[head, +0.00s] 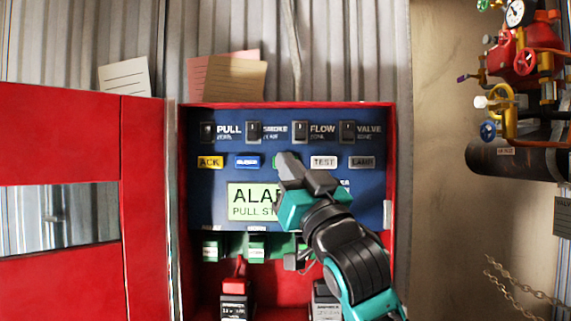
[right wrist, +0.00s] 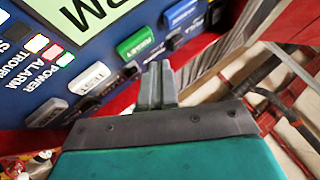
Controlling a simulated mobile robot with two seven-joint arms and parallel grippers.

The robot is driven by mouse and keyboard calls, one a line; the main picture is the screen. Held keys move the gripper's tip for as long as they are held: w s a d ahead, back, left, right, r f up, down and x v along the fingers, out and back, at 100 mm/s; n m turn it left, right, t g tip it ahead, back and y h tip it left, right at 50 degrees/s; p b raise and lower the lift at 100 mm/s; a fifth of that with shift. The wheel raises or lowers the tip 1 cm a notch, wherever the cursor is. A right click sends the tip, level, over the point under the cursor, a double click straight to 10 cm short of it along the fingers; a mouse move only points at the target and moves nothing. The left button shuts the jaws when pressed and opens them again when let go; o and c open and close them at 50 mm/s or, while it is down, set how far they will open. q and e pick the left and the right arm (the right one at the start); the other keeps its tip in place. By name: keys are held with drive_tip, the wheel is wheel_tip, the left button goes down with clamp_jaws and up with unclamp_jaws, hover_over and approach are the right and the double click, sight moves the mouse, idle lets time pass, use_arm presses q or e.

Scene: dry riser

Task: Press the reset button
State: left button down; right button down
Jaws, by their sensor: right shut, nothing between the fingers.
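The reset button is green, on the blue panel. In the head view only a green sliver (head: 275,161) shows beside my fingertips. My left gripper is not in view.
The button row also has a yellow ACK button (head: 210,162), a blue button (head: 247,162), a white TEST button (head: 323,162) and a LAMP button (head: 361,162). An alarm display (head: 245,205) sits below. The red cabinet door (head: 145,200) stands open at left. Pipes and valves (head: 520,70) are at right.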

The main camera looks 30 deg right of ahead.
drive_tip(key=shift+w+d, duration=0.25)
drive_tip(key=shift+w, duration=0.1)
idle(0.7)
idle(1.0)
drive_tip(key=shift+w, duration=0.1)
drive_tip(key=shift+w+d, duration=0.25)
drive_tip(key=shift+w, duration=0.05)
idle(0.5)
